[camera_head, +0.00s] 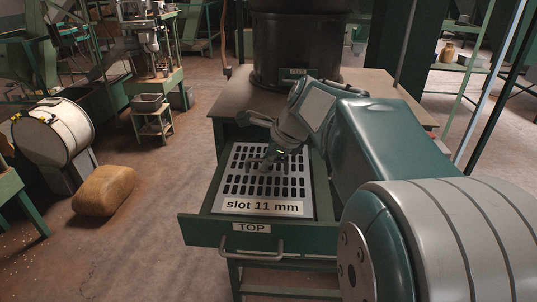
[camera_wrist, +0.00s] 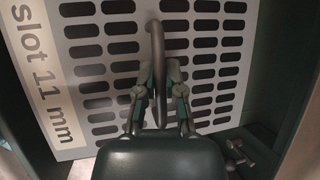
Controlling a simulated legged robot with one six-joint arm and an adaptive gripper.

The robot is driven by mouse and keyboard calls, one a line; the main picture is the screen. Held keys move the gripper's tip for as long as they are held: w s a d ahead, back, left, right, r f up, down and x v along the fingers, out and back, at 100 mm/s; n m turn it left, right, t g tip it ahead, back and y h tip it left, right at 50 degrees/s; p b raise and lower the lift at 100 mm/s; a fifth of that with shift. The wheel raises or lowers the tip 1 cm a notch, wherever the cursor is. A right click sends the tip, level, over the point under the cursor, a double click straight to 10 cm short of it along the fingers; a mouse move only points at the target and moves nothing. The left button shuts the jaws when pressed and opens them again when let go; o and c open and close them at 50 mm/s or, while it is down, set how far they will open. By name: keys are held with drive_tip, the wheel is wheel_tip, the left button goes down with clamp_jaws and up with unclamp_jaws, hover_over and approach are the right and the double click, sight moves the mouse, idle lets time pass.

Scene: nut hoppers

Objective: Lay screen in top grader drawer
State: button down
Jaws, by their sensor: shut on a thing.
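The screen (camera_head: 262,207) is a pale grey slotted plate with a strip reading "slot 11 mm". It lies flat within the walls of the pulled-out green drawer (camera_head: 208,229), whose front is labelled TOP and has a bar handle. I cannot tell whether the screen rests fully on the drawer's bottom. My gripper (camera_head: 270,161) is over the middle of the screen. In the wrist view my gripper (camera_wrist: 157,77) is shut on the screen's upright loop handle (camera_wrist: 157,40). The slotted screen (camera_wrist: 95,52) fills much of that view, with a dark drawer wall (camera_wrist: 285,75) to its right.
The drawer sticks out from under a brown table (camera_head: 230,104) bearing a large black drum-shaped hopper (camera_head: 297,45). A tan sack (camera_head: 104,190) and a round pale drum (camera_head: 55,133) are at left. Floor is free left of the drawer.

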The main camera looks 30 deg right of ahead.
sight(270, 171)
drive_tip(key=shift+f, duration=0.3)
drive_tip(key=shift+d+f, duration=0.65)
drive_tip(key=shift+f, duration=0.6)
drive_tip(key=shift+a+f, duration=0.45)
drive_tip(key=shift+f, duration=0.35)
drive_tip(key=shift+d+f, duration=0.2)
drive_tip(key=shift+d, duration=0.1)
drive_tip(key=c, duration=0.9)
unclamp_jaws()
drive_tip(key=shift+o, duration=1.1)
drive_tip(key=shift+a, duration=0.2)
